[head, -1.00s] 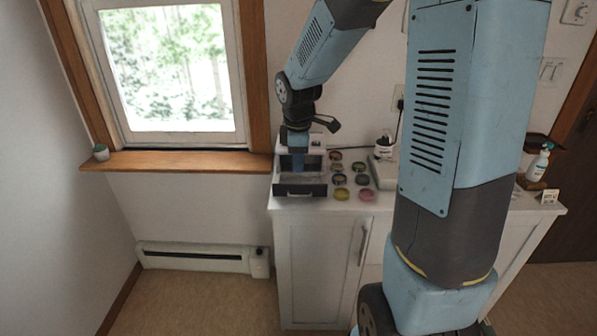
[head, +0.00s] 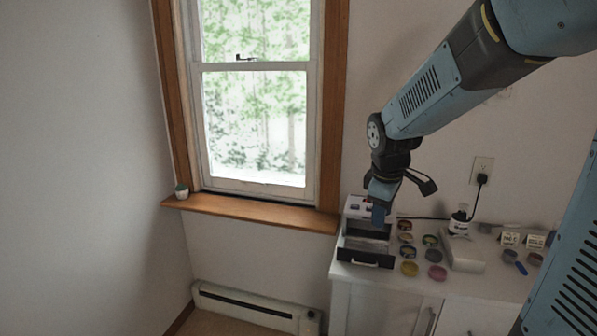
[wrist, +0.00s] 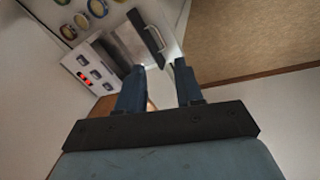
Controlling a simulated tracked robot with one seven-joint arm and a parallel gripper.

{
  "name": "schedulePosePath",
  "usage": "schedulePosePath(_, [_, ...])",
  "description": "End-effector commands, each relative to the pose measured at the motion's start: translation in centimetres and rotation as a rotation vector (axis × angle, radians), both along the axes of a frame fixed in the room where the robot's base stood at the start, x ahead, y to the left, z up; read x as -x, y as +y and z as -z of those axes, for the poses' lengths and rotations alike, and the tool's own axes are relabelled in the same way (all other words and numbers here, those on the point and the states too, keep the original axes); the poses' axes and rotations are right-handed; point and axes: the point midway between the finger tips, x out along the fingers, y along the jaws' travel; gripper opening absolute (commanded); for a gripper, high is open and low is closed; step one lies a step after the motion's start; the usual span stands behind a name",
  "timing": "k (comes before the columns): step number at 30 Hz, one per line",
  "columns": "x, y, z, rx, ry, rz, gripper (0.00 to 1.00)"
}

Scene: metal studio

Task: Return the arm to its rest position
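My gripper (head: 379,215) is at the end of my blue arm, above the open drawer (head: 365,257) of a small white box unit (head: 356,207) on the cabinet top. In the wrist view my gripper (wrist: 160,80) shows two dark blue fingers standing apart, with nothing between them. The drawer (wrist: 150,36) and the white unit (wrist: 88,72) lie beyond the fingertips in that view. My arm reaches in from the upper right in the head view, bent at the wrist.
Several round coloured tins (head: 409,252) stand right of the drawer on the white cabinet (head: 385,309). A pale box (head: 466,254), a plugged cord (head: 481,180) and small cards (head: 509,238) are further right. A window (head: 255,110) with a wooden sill (head: 250,210) and a heater (head: 255,308) are left.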

Motion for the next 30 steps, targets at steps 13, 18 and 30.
schedulePosePath(13, [9.6,-1.3,-6.2,-0.166,-0.168,0.477,0.36])
schedulePosePath(18, [13.2,-1.7,-7.5,-0.261,-0.218,0.646,0.36])
schedulePosePath(30, [17.9,-2.2,-8.3,-0.413,-0.265,0.867,0.36])
